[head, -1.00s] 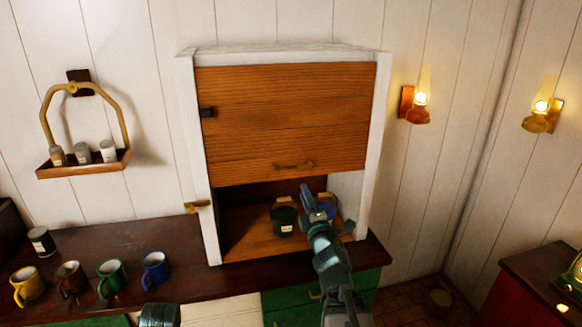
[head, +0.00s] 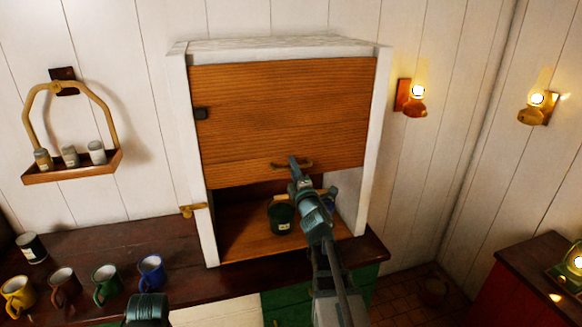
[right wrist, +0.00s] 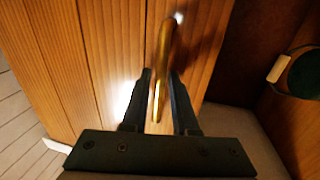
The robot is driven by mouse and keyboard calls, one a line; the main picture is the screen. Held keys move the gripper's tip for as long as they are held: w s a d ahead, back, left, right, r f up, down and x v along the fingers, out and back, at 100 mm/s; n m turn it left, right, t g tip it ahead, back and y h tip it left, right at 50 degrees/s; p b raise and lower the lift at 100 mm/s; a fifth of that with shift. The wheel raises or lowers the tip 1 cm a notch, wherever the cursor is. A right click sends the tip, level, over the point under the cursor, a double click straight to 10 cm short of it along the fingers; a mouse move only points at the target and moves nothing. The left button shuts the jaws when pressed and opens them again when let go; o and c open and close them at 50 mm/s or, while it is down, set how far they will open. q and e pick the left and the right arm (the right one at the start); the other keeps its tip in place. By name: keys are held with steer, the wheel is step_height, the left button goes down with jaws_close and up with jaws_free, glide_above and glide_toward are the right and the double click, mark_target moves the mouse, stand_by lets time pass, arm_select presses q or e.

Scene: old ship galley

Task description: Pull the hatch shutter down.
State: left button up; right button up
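The wooden slatted hatch shutter (head: 285,115) covers the upper part of a white-framed cabinet. Its lower edge hangs above an open gap. A brass handle (head: 306,163) sits near that edge. My right gripper (head: 294,166) is at the handle. In the right wrist view, its two fingers (right wrist: 160,88) stand on either side of the brass handle (right wrist: 163,55), with a narrow gap on each side, so it looks open around it. The fingertips partly hide the handle in the head view. My left gripper is not in view; part of my left arm shows at the bottom.
A dark green container (head: 281,218) stands inside the cabinet, with a blue one partly hidden behind my arm. A brass catch (head: 193,210) is on the left frame. Several mugs stand on the counter (head: 120,240) at left. A hanging rack and wall lamps flank the cabinet.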

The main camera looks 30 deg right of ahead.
steer(key=shift+c, duration=0.2)
jaws_close()
stand_by(1.1)
